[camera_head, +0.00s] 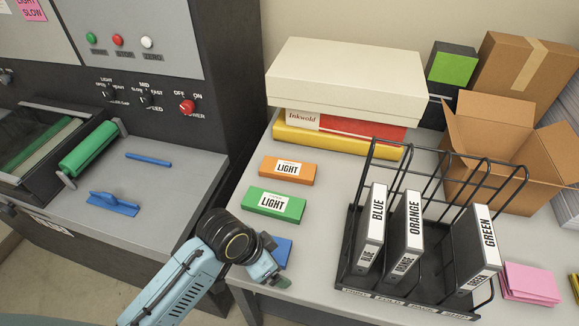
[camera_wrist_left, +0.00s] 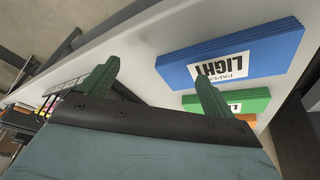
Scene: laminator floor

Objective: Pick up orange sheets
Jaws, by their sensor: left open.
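The orange pack of sheets (camera_head: 287,171), labelled LIGHT, lies flat on the grey table, behind the green pack (camera_head: 274,205). A sliver of the orange pack (camera_wrist_left: 246,118) shows past the green pack (camera_wrist_left: 232,104) in the left wrist view. The blue pack (camera_head: 281,253) lies nearest the front and is partly hidden by my left arm; it shows large in the left wrist view (camera_wrist_left: 235,58). My left gripper (camera_head: 272,279) is over the table's front edge by the blue pack. Its two fingers (camera_wrist_left: 157,88) are apart with nothing between them. My right gripper is out of view.
A black wire rack (camera_head: 350,258) holds binders labelled BLUE, ORANGE (camera_head: 407,236) and GREEN. Boxes (camera_head: 345,75) stand behind the packs, and an open carton (camera_head: 490,125) stands behind the rack. The laminator (camera_head: 150,75) is left, with a gap between it and the table.

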